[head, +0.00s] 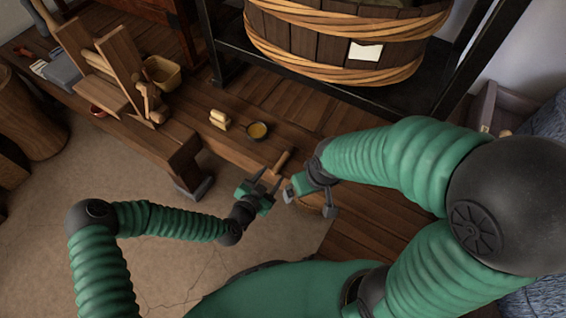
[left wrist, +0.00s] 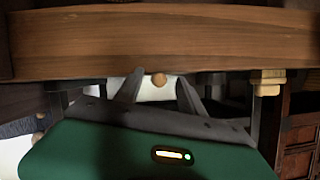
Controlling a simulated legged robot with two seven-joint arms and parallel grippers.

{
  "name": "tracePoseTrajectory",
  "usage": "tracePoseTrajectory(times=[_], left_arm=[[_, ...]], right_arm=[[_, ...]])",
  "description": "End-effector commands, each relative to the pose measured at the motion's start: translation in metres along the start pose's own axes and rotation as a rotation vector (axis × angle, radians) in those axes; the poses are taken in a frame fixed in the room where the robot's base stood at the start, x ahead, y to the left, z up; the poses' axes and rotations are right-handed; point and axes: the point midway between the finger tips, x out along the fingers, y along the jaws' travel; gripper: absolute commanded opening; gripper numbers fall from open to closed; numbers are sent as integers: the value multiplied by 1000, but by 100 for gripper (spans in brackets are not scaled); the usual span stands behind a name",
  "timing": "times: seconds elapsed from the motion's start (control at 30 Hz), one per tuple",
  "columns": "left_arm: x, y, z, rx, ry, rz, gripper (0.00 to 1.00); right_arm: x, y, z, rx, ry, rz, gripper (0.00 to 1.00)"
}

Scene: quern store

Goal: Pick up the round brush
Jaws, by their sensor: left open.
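A short wooden handle (head: 282,160) lies at the bench's front edge, just beyond my left gripper (head: 268,181). A brown, round-edged thing (head: 311,204), possibly the round brush, is mostly hidden by my right gripper (head: 310,198); I cannot tell whether the two are one object. My left gripper is open and empty below the edge, its fingers pointing toward the handle. In the left wrist view a round wooden end (left wrist: 158,80) shows between the fingertips (left wrist: 160,82), apart from both. My right gripper's fingers are spread wide.
The wooden bench (head: 230,150) carries a yellowish block (head: 219,119), a small pan (head: 257,131) and a yellow tub (head: 162,74). A large banded wooden vat (head: 330,45) stands behind in a black frame. In the wrist view the board edge (left wrist: 160,45) crosses above my fingers.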

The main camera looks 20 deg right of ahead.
Motion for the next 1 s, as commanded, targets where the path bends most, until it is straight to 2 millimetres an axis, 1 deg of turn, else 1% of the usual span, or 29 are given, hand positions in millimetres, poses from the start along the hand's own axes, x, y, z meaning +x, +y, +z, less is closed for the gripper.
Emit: tracePoseTrajectory(times=[0.17, 0.53, 0.87, 1.0], left_arm=[[0, 0, -1, 1, 0, 0, 47], [0, 0, -1, 1, 0, 0, 0], [0, 0, -1, 1, 0, 0, 0], [-2, -1, -5, 1, 0, 0, 0]], right_arm=[[-1, 0, 0, 0, 0, 0, 100], [-1, 0, 0, 0, 0, 0, 100], [-1, 0, 0, 0, 0, 0, 100], [-4, 0, -1, 0, 0, 0, 100]])
